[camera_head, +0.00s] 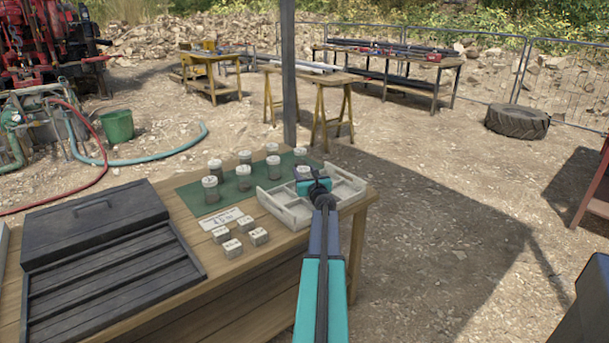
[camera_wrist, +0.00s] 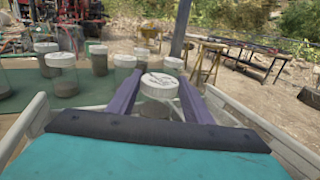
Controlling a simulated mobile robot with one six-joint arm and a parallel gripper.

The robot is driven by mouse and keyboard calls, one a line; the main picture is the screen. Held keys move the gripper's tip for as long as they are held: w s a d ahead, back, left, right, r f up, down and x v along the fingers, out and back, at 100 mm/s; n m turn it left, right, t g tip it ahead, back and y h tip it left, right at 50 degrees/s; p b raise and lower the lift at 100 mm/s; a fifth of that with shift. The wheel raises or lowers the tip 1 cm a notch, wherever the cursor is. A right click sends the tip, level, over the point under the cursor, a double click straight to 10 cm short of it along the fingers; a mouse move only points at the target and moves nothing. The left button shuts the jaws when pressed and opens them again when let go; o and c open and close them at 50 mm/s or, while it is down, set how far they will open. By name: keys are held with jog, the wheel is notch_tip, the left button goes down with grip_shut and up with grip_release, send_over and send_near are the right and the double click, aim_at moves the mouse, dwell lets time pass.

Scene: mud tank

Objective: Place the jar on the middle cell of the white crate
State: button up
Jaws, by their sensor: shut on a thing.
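My gripper (camera_wrist: 160,98) is shut on a clear jar (camera_wrist: 159,84) with a white, marked lid. The jar stands roughly upright between the two purple fingers, and its lower part is hidden by my gripper. The crate's walls show on both sides of the gripper in the wrist view (camera_wrist: 262,133). The crate's cells are mostly hidden by my arm, so I cannot tell which cell is under the jar or whether it touches the floor.
Several similar jars (camera_head: 243,178) stand on a green mat (camera_head: 188,194) left of and behind the crate. Several small pale blocks (camera_head: 233,248) and a white card (camera_head: 221,218) lie in front. A black ridged tray (camera_head: 110,285) fills the table's left. A post (camera_head: 289,80) rises behind.

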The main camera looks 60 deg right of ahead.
jog(key=shift+f, duration=0.25)
jog(key=o, duration=1.5)
jog(key=shift+c, duration=0.2)
jog(key=shift+r, duration=0.15)
jog(key=shift+b+v, duration=0.3)
jog(key=shift+v, duration=5.75)
jog(key=shift+s, duration=0.15)
